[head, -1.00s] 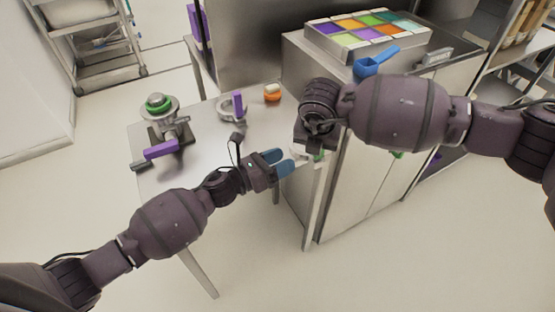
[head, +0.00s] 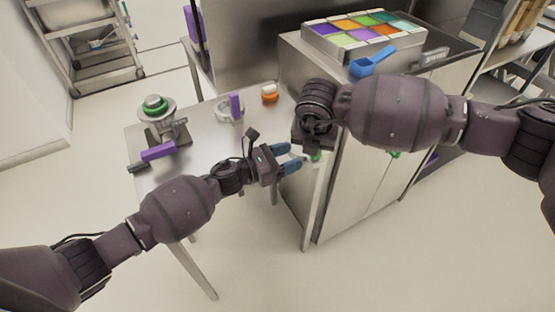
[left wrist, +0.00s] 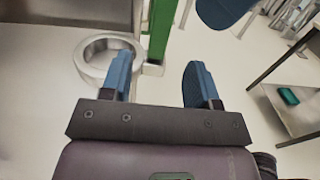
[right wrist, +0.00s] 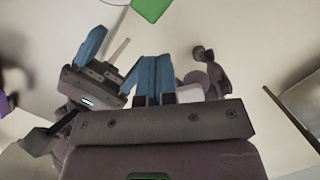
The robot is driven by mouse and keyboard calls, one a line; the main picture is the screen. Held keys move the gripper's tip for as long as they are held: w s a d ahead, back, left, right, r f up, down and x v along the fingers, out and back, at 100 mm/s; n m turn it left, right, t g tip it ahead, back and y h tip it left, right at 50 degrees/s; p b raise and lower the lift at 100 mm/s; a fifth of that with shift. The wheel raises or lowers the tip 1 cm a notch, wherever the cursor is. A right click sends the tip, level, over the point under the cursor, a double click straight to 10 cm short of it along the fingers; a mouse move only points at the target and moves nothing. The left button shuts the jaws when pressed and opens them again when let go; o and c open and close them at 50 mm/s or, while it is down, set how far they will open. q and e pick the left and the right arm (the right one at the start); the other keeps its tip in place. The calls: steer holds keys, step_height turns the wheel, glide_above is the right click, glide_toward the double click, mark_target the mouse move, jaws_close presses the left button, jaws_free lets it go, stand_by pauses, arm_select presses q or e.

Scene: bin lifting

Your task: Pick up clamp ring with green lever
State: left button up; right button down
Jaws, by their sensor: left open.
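The clamp ring is a pale metal ring (left wrist: 105,62) with an upright green lever (left wrist: 160,30) in the left wrist view. The green lever also shows at the top of the right wrist view (right wrist: 150,8). In the head view only a bit of green shows under my right gripper, beyond the table edge. My left gripper (head: 287,158) is open. Its fingers are either side of the ring's lug in the left wrist view; contact is unclear. The grip itself is partly hidden.
The steel table (head: 205,155) bears a clamp fixture with a green ring (head: 155,106), a purple-handled clamp ring (head: 230,108) and an orange-and-white item (head: 269,94). A cabinet to the right carries a tray of coloured compartments (head: 314,46) and a blue scoop (head: 372,63).

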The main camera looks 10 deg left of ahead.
arm_select(q)
steer(key=x, duration=0.8)
steer(key=shift+w+d, duration=0.15)
steer(key=shift+d, duration=0.05)
jaws_close()
arm_select(e)
steer(key=shift+r, duration=0.6)
steer(key=v, duration=1.2)
